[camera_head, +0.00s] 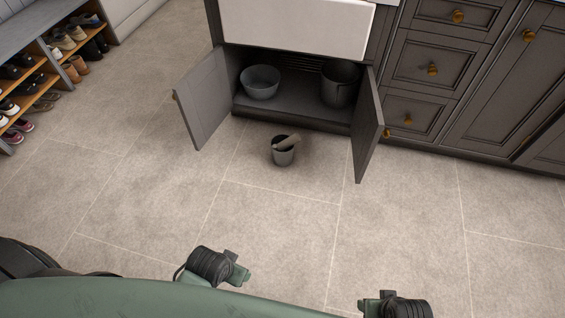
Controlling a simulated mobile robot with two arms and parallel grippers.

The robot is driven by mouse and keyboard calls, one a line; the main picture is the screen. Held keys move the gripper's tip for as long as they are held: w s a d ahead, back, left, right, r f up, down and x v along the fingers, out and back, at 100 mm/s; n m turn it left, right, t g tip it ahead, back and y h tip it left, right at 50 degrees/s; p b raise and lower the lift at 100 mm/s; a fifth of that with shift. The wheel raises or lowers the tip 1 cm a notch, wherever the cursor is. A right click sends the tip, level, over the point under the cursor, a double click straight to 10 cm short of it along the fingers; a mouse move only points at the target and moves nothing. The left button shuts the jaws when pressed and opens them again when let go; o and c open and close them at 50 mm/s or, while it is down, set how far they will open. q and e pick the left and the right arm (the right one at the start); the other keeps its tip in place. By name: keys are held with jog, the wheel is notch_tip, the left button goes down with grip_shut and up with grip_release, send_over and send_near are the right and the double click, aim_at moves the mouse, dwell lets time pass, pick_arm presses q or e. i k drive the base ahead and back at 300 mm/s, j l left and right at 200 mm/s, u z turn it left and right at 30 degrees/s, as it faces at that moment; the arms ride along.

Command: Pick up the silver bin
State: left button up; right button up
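A small dark grey metallic-looking bin (283,155) stands upright on the tiled floor, just in front of the open cabinet. A light brownish item (288,141) sticks up at its mouth; I cannot tell what it is. A larger grey round container (340,88) stands inside the cabinet at the right, and a grey bowl (260,85) sits inside at the left. None of these looks bright silver. Black and green parts of my arms show at the bottom edge, well short of the bin. The fingers of neither gripper can be made out.
Two grey cabinet doors stand open, left (203,100) and right (369,125), flanking the bin. A white sink front (295,25) is above. Drawers (435,60) line the right. A shoe rack (40,75) with several shoes stands left. The floor (270,220) before the bin is clear.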

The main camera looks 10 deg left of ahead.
aim_at(284, 158)
jog(key=i+j, duration=0.7)
jog(key=i, duration=0.15)
